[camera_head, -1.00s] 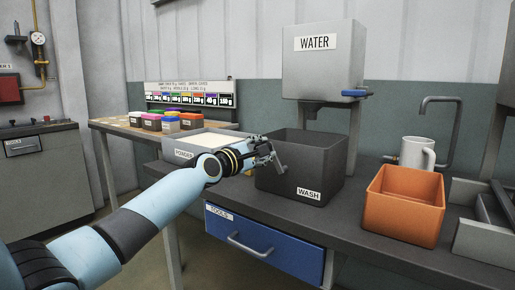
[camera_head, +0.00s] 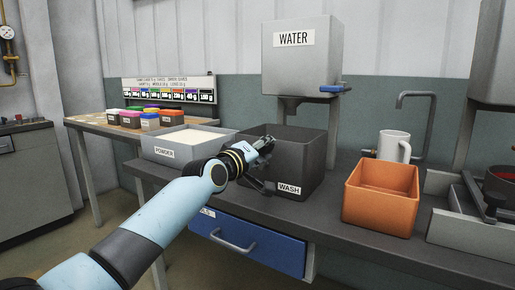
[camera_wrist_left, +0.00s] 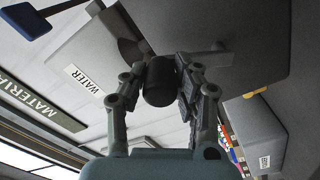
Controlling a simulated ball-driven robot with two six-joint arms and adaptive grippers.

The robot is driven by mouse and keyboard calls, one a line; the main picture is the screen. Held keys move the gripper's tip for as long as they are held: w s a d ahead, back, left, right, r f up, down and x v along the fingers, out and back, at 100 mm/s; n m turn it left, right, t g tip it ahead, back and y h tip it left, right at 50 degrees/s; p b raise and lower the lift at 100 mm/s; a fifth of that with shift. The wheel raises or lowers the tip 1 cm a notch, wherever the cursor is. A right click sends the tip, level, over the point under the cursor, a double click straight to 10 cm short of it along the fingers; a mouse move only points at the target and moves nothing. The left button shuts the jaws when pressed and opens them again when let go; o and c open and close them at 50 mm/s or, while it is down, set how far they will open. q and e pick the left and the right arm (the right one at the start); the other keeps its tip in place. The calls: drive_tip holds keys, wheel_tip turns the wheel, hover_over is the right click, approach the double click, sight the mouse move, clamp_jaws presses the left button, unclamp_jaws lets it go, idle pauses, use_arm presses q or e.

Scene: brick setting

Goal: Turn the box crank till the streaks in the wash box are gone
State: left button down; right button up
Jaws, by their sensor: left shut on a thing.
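The dark grey wash box (camera_head: 300,165), labelled WASH, stands on the bench with its open top up. The part of its inside that shows looks dark, and I cannot make out any streaks. My left gripper (camera_head: 262,148) is at the box's left front side, near its rim. In the left wrist view the fingers (camera_wrist_left: 160,84) are shut on a black cylindrical crank handle (camera_wrist_left: 158,90). A crank arm (camera_wrist_left: 207,57) runs from there towards the box (camera_wrist_left: 250,30). In the head view the arm and gripper hide part of the crank. My right gripper is not in view.
An orange bin (camera_head: 378,215) and a white mug (camera_head: 393,146) stand to the right. The water tank (camera_head: 300,65) with its blue lever (camera_head: 331,88) is above and behind. A blue drawer (camera_head: 270,245) is below.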

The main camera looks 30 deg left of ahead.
use_arm(q)
drive_tip(key=shift+s+d+f+m+b, duration=0.1)
drive_tip(key=shift+d+f+m+b, duration=0.45)
drive_tip(key=shift+m, duration=0.5)
drive_tip(key=shift+s+d+f+m+b, duration=0.1)
drive_tip(key=shift+d+f+m+b, duration=0.4)
drive_tip(key=shift+m, duration=0.6)
drive_tip(key=shift+d+f+m+b, duration=0.5)
drive_tip(key=shift+d+f+m, duration=0.05)
drive_tip(key=shift+m, duration=0.5)
drive_tip(key=c, duration=1)
unclamp_jaws()
drive_tip(key=shift+r, duration=0.1)
drive_tip(key=s, duration=0.8)
drive_tip(key=s+a, duration=0.1)
drive_tip(key=s, duration=0.3)
